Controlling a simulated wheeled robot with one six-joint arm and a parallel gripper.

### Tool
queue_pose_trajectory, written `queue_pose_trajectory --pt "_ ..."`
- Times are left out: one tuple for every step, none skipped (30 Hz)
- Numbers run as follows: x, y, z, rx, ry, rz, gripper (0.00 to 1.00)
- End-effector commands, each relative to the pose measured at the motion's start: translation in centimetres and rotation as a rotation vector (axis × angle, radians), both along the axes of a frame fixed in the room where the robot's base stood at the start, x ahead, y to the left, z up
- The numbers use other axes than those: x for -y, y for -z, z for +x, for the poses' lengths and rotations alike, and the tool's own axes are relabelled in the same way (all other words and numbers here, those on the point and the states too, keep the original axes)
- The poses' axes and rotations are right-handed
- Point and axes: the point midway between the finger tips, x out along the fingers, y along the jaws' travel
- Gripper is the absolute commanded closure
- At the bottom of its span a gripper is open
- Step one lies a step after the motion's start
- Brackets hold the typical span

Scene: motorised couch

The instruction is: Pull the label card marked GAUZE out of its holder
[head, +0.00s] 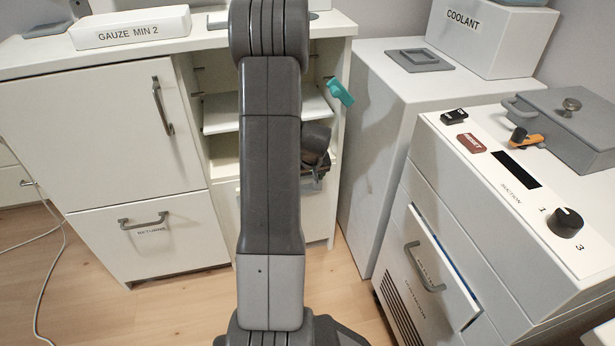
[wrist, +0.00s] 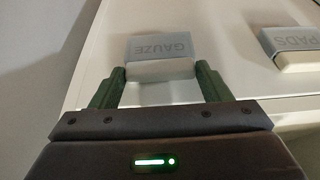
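In the wrist view, a pale blue-grey card marked GAUZE (wrist: 158,47) stands behind a low white block-like holder (wrist: 160,70) on a white surface. My gripper (wrist: 160,72) has its two green fingers spread wide, one at each side of the white holder's near end. The fingertips lie close to its sides; I cannot tell whether they touch.
A similar holder with a card marked PADS (wrist: 290,42) stands to the right. The head view shows a GAUZE MIN 2 box (head: 130,28) on the left cabinet, a teal item (head: 340,91) at the open shelves, and a suction unit (head: 480,190) at right.

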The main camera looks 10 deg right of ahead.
Motion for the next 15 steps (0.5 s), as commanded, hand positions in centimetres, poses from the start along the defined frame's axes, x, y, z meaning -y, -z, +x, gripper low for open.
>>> queue_pose_trajectory --pt "0.00 -0.01 0.00 0.000 0.000 0.000 0.41" --pt "0.00 -0.01 -0.01 0.000 0.000 0.000 0.47" --pt "0.00 -0.01 0.00 0.000 0.000 0.000 0.51" --pt "0.00 -0.01 -0.01 0.000 0.000 0.000 0.32" --pt "0.00 -0.01 -0.01 0.000 0.000 0.000 0.38" --pt "0.00 -0.01 -0.01 0.000 0.000 0.000 0.46" --pt "0.00 -0.02 -0.01 0.000 0.000 0.000 0.52" --pt "0.00 -0.02 -0.01 0.000 0.000 0.000 0.52" --pt "0.00 -0.02 -0.01 0.000 0.000 0.000 0.52" --pt "0.00 -0.04 -0.01 0.000 0.000 0.000 0.52" --pt "0.00 -0.06 0.00 0.000 0.000 0.000 0.52" --pt "0.00 -0.13 -0.01 0.000 0.000 0.000 0.52" --pt "0.00 -0.18 -0.01 0.000 0.000 0.000 0.52" --pt "0.00 -0.25 0.00 0.000 0.000 0.000 0.52" --pt "0.00 -0.35 -0.01 0.000 0.000 0.000 0.52"
